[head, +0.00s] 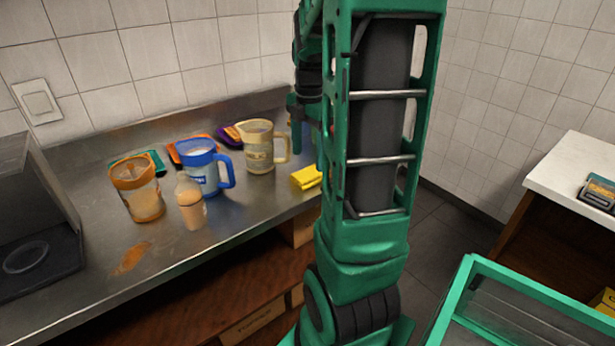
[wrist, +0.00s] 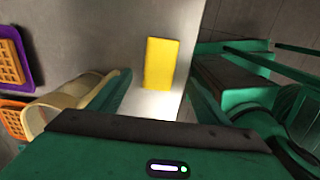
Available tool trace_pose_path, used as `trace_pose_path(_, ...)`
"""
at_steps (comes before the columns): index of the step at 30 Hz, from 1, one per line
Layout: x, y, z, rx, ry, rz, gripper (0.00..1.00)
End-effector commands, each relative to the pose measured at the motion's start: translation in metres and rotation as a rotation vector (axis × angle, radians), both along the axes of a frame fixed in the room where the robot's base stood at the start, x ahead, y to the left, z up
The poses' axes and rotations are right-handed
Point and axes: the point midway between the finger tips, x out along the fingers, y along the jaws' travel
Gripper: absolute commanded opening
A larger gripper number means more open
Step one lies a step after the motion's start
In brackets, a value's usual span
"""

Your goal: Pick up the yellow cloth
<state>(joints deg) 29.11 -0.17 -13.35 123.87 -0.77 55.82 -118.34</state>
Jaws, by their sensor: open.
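The yellow cloth (head: 306,177) lies folded on the metal counter near its front edge, beside my arm in the head view. In the wrist view the cloth (wrist: 161,64) is a flat yellow rectangle, seen between my two green fingers. My gripper (wrist: 158,80) is open and empty, with a finger to either side of the cloth in the picture. I cannot tell its exact height above the cloth. In the head view my arm hides most of the gripper.
The metal counter (head: 95,255) also holds a cream pitcher (head: 258,150), a blue pitcher (head: 200,170), an orange pitcher (head: 136,190) and a small bottle (head: 190,203). Waffle-like items on coloured trays lie behind. In the wrist view the cream pitcher (wrist: 62,98) is close left of my gripper.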

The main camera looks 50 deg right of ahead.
Motion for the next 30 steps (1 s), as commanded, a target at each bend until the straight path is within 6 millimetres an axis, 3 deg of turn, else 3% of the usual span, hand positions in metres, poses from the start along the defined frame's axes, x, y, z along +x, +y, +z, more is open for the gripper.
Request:
trace_pose_path(5, 0.000, -0.001, -0.010, 0.000, 0.000, -0.001, 0.70)
trace_pose_path(15, 0.000, -0.008, -0.052, 0.001, 0.001, 0.000, 0.70)
trace_pose_path(25, 0.000, -0.008, -0.058, 0.000, -0.002, 0.000, 0.70)
trace_pose_path(30, 0.000, -0.008, -0.057, 0.000, -0.002, 0.000, 0.30)
